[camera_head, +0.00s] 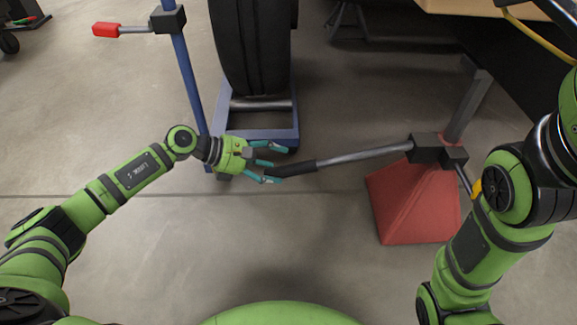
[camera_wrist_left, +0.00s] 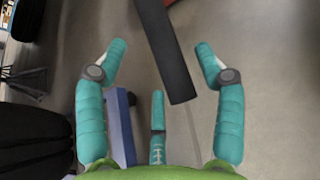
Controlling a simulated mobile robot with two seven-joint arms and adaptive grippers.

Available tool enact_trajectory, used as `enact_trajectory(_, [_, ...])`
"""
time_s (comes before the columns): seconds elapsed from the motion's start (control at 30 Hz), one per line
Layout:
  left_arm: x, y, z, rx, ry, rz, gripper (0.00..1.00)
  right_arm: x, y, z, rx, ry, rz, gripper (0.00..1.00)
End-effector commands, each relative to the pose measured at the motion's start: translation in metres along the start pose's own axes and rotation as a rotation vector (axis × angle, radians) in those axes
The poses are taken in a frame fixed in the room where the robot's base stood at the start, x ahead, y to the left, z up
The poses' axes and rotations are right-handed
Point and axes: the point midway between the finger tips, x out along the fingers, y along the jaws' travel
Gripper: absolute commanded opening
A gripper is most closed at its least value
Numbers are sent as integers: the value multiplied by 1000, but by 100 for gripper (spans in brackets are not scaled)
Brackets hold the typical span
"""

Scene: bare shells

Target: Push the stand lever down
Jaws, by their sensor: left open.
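The stand lever (camera_head: 365,155) is a grey rod with a black grip (camera_head: 292,170), reaching left from a black joint block (camera_head: 425,148) on a grey post. The post rises from a red pyramid-shaped base (camera_head: 415,200). The lever tilts slightly down toward its grip end. My left gripper (camera_head: 272,163) is open at the grip's free end. In the left wrist view, the black grip (camera_wrist_left: 168,50) comes down between the spread teal fingers (camera_wrist_left: 162,60); I cannot tell whether they touch it. My right arm shows at the right, but its gripper is out of view.
A blue wheeled frame (camera_head: 270,137) with a black tyre (camera_head: 252,45) stands behind my left gripper. A blue post (camera_head: 185,75) with a red-handled lever (camera_head: 107,30) stands at left. A table (camera_head: 455,7) is at the upper right. The floor in front is clear.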

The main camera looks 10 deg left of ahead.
Motion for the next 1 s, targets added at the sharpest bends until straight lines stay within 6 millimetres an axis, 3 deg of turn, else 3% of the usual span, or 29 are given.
enact_trajectory(0.1, [-26,0,-1,1,3,1,69,0,0,0,0,0,1,40])
enact_trajectory(0.33, [-52,0,0,1,0,-1,69,0,0,0,0,0,1,40])
enact_trajectory(0.9, [-56,-1,1,0,-2,-2,69,0,0,0,0,-1,1,40])
enact_trajectory(1.0, [-52,-9,14,-34,-35,-19,69,2,2,6,0,-17,3,40])
